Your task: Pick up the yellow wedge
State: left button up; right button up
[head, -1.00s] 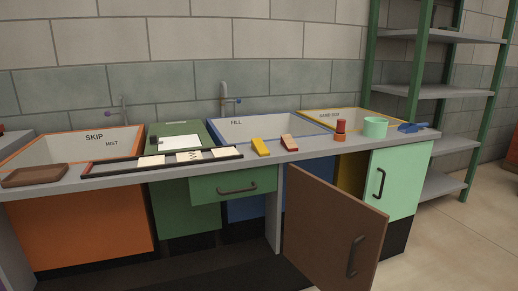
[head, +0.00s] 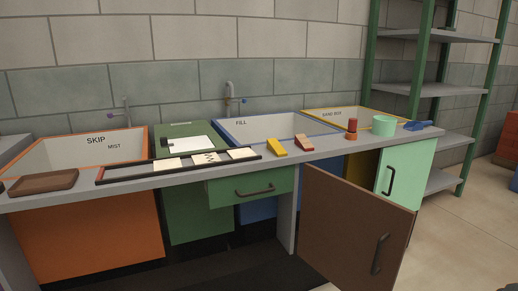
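A yellow wedge (head: 277,147) lies on the grey counter at the front edge of the blue-rimmed sink, right of the tray of cards. A second wedge (head: 304,143), red with a tan top, lies just to its right, with a small gap between them. Neither of my grippers shows in the head view.
The grey counter (head: 333,144) also bears a brown tray (head: 44,183), a black-framed tray (head: 106,175) with cards, a red-and-orange object (head: 351,129), a mint cup (head: 384,126) and a blue tool (head: 417,126). A brown cabinet door (head: 352,222) stands open into the floor space. A green shelf rack (head: 431,90) stands at right.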

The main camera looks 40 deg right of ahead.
aim_at(277, 147)
jog(key=i+j+z, duration=0.35)
jog(key=j, duration=0.25)
jog(key=j+z, duration=0.3)
jog(key=z, duration=1.7)
